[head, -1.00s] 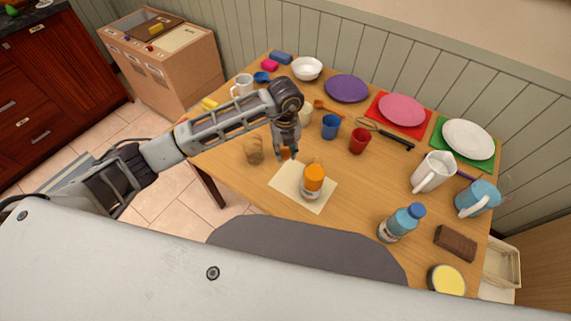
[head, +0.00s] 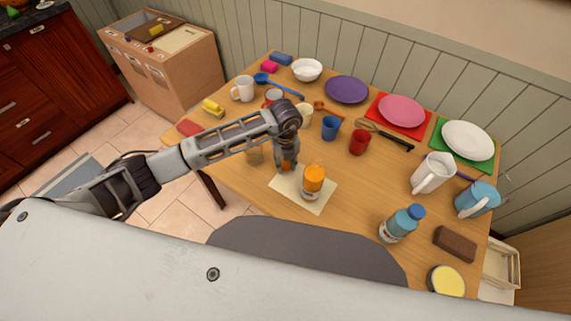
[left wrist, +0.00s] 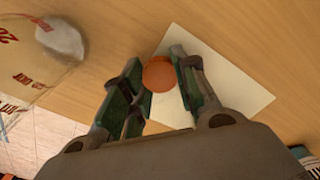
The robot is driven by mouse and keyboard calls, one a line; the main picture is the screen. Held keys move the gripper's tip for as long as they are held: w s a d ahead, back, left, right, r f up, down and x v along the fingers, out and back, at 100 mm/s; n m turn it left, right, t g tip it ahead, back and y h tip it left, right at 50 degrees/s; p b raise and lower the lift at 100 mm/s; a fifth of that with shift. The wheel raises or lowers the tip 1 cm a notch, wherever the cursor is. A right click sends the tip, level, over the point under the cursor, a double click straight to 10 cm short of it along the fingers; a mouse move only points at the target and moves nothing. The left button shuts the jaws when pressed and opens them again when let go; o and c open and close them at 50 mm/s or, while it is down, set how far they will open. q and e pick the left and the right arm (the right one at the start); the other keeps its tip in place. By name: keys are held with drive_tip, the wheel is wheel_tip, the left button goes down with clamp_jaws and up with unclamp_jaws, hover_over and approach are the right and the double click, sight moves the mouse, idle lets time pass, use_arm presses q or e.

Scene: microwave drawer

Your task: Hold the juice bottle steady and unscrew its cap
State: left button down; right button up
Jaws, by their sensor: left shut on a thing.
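The juice bottle (head: 312,184), orange with a pale label, stands upright on a cream sheet (head: 317,204). My left gripper (head: 286,169) points down just left of the bottle, low over the sheet. In the left wrist view a round orange cap (left wrist: 159,76) sits between the fingertips of the left gripper (left wrist: 163,90), which is shut on it. The cream sheet (left wrist: 243,97) shows behind the cap. Whether the cap touches the sheet I cannot tell. The bottle is not clearly seen in the wrist view. My right gripper is not in view.
Cups, including a blue one (head: 331,128) and a red one (head: 359,141), stand behind. A clear container with red print (left wrist: 40,45) is close left in the wrist view. Bare wood lies right of the sheet.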

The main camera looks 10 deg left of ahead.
sight(286, 164)
use_arm(q)
drive_tip(key=shift+f, duration=0.65)
drive_tip(key=shift+f, duration=0.15)
drive_tip(key=c, duration=1.1)
unclamp_jaws()
drive_tip(key=shift+r, duration=6.15)
